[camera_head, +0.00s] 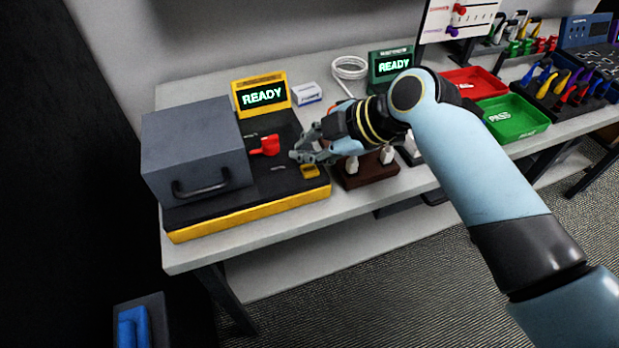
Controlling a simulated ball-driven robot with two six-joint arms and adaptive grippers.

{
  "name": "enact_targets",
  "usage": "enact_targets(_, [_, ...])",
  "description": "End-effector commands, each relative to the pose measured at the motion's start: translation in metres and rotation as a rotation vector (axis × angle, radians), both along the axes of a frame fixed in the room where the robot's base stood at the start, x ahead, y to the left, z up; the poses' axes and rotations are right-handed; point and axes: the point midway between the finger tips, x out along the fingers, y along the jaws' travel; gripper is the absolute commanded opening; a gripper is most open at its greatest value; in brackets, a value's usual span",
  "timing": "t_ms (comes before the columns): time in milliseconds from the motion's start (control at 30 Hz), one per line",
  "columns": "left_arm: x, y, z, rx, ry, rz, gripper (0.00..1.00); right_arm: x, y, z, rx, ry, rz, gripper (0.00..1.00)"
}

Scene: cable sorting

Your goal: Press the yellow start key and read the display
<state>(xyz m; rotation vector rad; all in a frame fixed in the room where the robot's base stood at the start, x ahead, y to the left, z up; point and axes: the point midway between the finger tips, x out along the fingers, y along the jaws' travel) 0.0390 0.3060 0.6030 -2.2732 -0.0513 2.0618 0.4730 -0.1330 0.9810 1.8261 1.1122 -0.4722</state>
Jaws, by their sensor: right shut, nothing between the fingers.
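The yellow start key (310,171) is a small yellow block on the black top of the yellow-edged tester (250,214), near its right front corner. A yellow-framed display (262,95) stands at the back of the tester and reads READY in green letters. My right gripper (300,157) is shut and empty, with its fingertips just above and to the left of the start key. I cannot tell whether the fingers touch it. My left gripper is not in view.
A grey box with a handle (197,150) covers the tester's left part. A red connector (265,145) sits beside it. A brown block with white plugs (365,172) stands right of the tester. A green display (391,66), red tray (473,83) and green PASS tray (513,118) lie farther right.

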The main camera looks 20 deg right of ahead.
Motion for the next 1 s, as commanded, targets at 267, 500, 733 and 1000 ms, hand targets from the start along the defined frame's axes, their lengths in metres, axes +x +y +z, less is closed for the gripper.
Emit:
enact_targets(267, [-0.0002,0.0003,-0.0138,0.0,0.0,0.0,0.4,0.0007,0.0,-0.0177,0.001,-0.002,0.0,0.0])
enact_targets(500, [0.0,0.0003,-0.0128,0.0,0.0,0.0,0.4,0.0007,0.0,-0.0167,0.001,-0.002,-0.001,0.0])
enact_targets(733, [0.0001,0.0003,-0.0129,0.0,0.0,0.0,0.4,0.0006,0.0,-0.0169,0.001,-0.001,0.0,0.0])
enact_targets(1000, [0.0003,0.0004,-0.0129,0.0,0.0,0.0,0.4,0.0005,0.0001,-0.0169,0.001,-0.001,0.0,0.0])
